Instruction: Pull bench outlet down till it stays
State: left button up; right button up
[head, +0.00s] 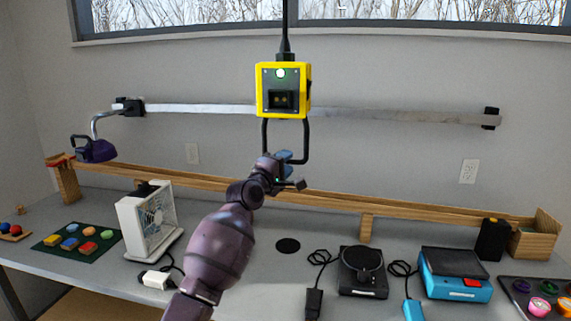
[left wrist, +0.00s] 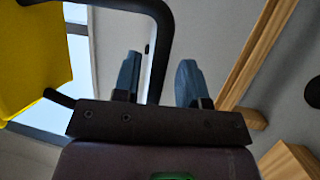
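The bench outlet (head: 283,90) is a yellow box with a dark front, a lit green-white lamp and a socket, hanging on a black cord. Its black U-shaped handle (head: 306,140) hangs below it. My left gripper (head: 285,157) is at the handle's lower bar, with blue fingers. In the left wrist view my left gripper (left wrist: 159,65) has its fingers apart, with the handle (left wrist: 160,35) showing in the gap between them. I cannot tell whether they touch it. The yellow outlet (left wrist: 30,60) fills the left edge there. My right gripper is not in view.
A metal rail (head: 380,116) runs along the wall behind the outlet. The bench (head: 220,270) below carries a white fan (head: 150,225), a black round-topped device (head: 362,270), a blue device (head: 455,275) and a wooden track (head: 340,205). A purple lamp-like thing (head: 97,150) hangs at left.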

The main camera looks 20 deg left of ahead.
pick_arm(q)
jog(key=v, duration=1)
jog(key=shift+s, duration=0.25)
jog(key=shift+f, duration=0.1)
jog(key=s+d+f+m+g+y, duration=0.1)
jog(key=s+d+f+m, duration=0.1)
jog(key=s+f+m, duration=0.7)
jog(key=s+d+f+m+g+y, duration=0.2)
jog(key=f+m, duration=0.5)
jog(key=f, duration=0.5)
jog(key=s+d+f+g, duration=0.2)
jog(key=s+f+g, duration=0.3)
jog(key=s+f, duration=1.3)
jog(key=s, duration=0.5)
jog(key=shift+d+f, duration=0.25)
jog(key=shift+f, duration=0.15)
